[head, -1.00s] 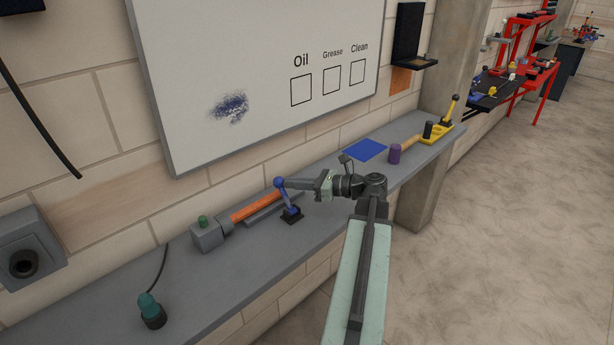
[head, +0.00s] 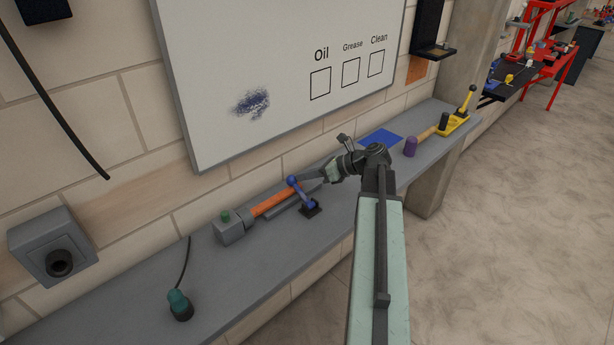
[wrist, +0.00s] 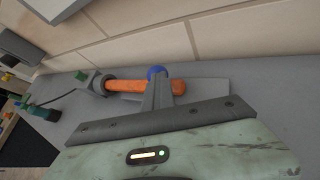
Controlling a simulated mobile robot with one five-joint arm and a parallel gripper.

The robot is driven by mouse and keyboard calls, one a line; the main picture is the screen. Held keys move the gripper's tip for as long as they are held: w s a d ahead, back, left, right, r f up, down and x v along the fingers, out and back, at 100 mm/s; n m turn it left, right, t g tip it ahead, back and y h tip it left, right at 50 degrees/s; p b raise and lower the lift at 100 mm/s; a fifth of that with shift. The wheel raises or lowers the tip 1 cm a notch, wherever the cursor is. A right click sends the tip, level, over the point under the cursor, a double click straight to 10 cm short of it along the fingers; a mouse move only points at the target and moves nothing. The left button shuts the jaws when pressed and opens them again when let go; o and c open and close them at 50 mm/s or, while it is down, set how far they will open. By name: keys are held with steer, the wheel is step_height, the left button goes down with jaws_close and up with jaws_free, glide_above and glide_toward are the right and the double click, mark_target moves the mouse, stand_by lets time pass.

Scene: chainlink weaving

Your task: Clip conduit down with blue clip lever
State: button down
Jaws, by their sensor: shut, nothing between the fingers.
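The orange conduit (head: 270,203) lies along the back of the grey bench, its left end at a grey box (head: 229,233) with a green knob. The blue clip lever (head: 303,194) rises from a small black base (head: 311,210) in front of the conduit. It leans toward the conduit and wall, its ball knob near the conduit's right end. My gripper (head: 303,183) is shut and empty, its tips at the knob. In the wrist view, the shut fingers (wrist: 163,92) partly cover the blue knob (wrist: 156,72); the orange conduit (wrist: 130,86) passes behind. Contact is unclear.
A green plug-like piece (head: 179,304) with a cable stands at the bench's front left. A purple cylinder (head: 410,147), a blue sheet (head: 381,138) and a yellow clamp (head: 455,124) sit farther right. The wall and whiteboard (head: 280,80) rise behind the bench.

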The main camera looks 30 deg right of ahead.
steer(key=shift+a, duration=0.15)
steer(key=r+p+v, duration=0.1)
steer(key=p+v, duration=0.6)
steer(key=v, duration=0.7)
steer(key=shift+w+p, duration=0.35)
